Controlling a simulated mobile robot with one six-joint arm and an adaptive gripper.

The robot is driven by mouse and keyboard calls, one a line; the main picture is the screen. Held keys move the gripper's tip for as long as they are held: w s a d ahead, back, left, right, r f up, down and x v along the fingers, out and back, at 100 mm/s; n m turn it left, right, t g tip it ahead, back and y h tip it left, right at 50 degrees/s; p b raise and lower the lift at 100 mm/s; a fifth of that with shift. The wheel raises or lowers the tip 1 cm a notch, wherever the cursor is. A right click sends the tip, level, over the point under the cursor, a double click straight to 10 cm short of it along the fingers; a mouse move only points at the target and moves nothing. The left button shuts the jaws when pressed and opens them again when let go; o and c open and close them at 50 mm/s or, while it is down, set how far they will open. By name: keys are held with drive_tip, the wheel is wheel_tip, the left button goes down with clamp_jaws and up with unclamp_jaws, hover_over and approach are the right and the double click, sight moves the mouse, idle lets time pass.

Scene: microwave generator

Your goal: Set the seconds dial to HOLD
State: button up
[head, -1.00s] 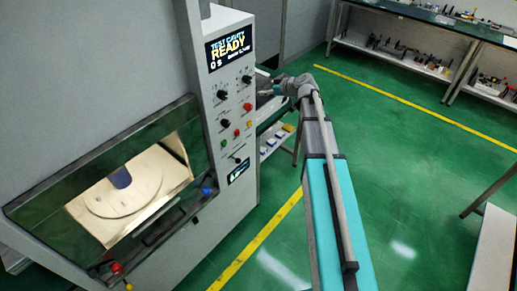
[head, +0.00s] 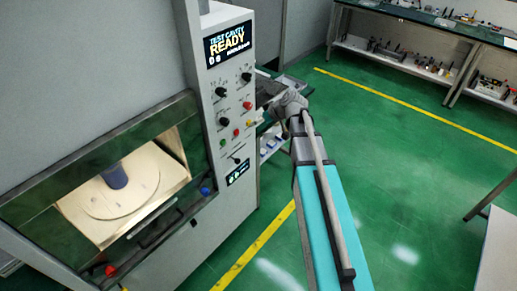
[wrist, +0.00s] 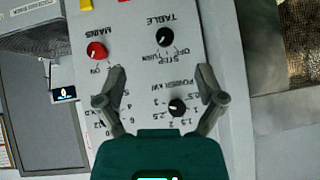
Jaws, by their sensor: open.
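The control panel (head: 232,110) is on the front of a tall grey machine. The seconds dial (head: 246,77) appears to be the black knob at its upper right. In the wrist view the panel is upside down; the dial's numbers show at lower left, while its knob is largely hidden behind the left finger, so its setting is unreadable. My gripper (wrist: 161,74) is open and empty, its fingers spread in front of the panel. The power knob (wrist: 177,107) shows between the fingers, near the right one. In the head view the gripper is just right of the panel.
The table knob (wrist: 165,36) and red mains knob (wrist: 97,51) are nearby. The display (head: 228,44) reads READY. A lit cavity (head: 125,190) holds a turntable with a blue-grey cylinder. A shelf (head: 275,135) stands behind my arm. Green floor is open at right.

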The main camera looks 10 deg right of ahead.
drive_tip(key=s+a+f+m+g+h+b, duration=0.1)
drive_tip(key=s+f+g+b, duration=0.1)
drive_tip(key=s+f, duration=0.4)
drive_tip(key=shift+s+a+m+g+h+b, duration=0.3)
drive_tip(key=shift+s+a+m+h+b, duration=0.15)
drive_tip(key=shift+s, duration=0.15)
drive_tip(key=shift+f, duration=0.1)
drive_tip(key=s+d+f+m+g+h+b, duration=0.1)
drive_tip(key=s+f+m+g+h+b, duration=0.3)
drive_tip(key=s+f, duration=0.5)
drive_tip(key=s+m+b, duration=0.1)
drive_tip(key=s+b, duration=0.1)
drive_tip(key=s, duration=0.4)
drive_tip(key=shift+f+h+b, duration=0.2)
drive_tip(key=shift+h+b, duration=0.15)
drive_tip(key=shift+a, duration=0.1)
idle(0.6)
